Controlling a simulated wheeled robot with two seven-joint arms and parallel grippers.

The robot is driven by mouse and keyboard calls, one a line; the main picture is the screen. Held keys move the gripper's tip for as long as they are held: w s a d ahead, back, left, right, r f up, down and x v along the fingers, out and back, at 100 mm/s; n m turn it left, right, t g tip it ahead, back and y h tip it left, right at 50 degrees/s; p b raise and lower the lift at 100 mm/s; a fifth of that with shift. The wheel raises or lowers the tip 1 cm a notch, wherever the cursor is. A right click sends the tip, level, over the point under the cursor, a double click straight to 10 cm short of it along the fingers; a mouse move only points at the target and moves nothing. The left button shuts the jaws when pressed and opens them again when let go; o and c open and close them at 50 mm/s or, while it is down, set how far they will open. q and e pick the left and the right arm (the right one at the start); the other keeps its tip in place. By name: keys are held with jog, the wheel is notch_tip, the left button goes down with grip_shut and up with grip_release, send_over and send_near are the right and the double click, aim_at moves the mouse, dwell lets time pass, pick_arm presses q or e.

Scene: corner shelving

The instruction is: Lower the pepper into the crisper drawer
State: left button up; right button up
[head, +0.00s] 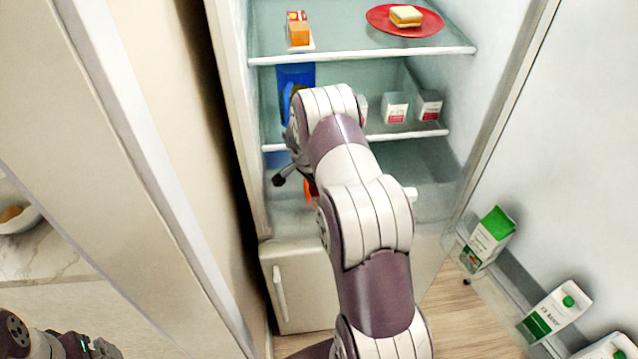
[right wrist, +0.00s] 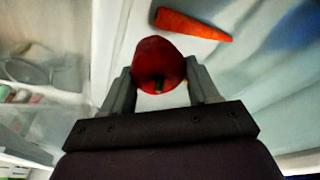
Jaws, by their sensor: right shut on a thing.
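A red pepper (right wrist: 158,60) is held between the two fingers of my right gripper (right wrist: 161,82) in the right wrist view, its stem end towards the camera. An orange carrot (right wrist: 192,25) lies beyond it on a pale surface, apart from the pepper in the picture. In the head view my right arm reaches into the open fridge and hides most of the gripper and the pepper. The clear crisper drawer (head: 288,222) appears low in the fridge, partly behind my arm. My left gripper (head: 88,347) is at the bottom left, outside the fridge; its fingers are unclear.
A shelf above holds a carton (head: 298,30) and a red plate (head: 377,18) with a sandwich. The open door at right holds several cartons (head: 489,240).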

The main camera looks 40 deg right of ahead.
jog(key=shift+f+b, duration=1.1)
jog(key=shift+f, duration=0.1)
dwell(0.5)
jog(key=o, duration=1.1)
jog(key=shift+r, duration=0.1)
jog(key=b+v, duration=0.1)
jog(key=v, duration=1.1)
jog(key=shift+a+r+b, duration=0.15)
jog(key=shift+r+b, duration=0.15)
jog(key=shift+b, duration=0.05)
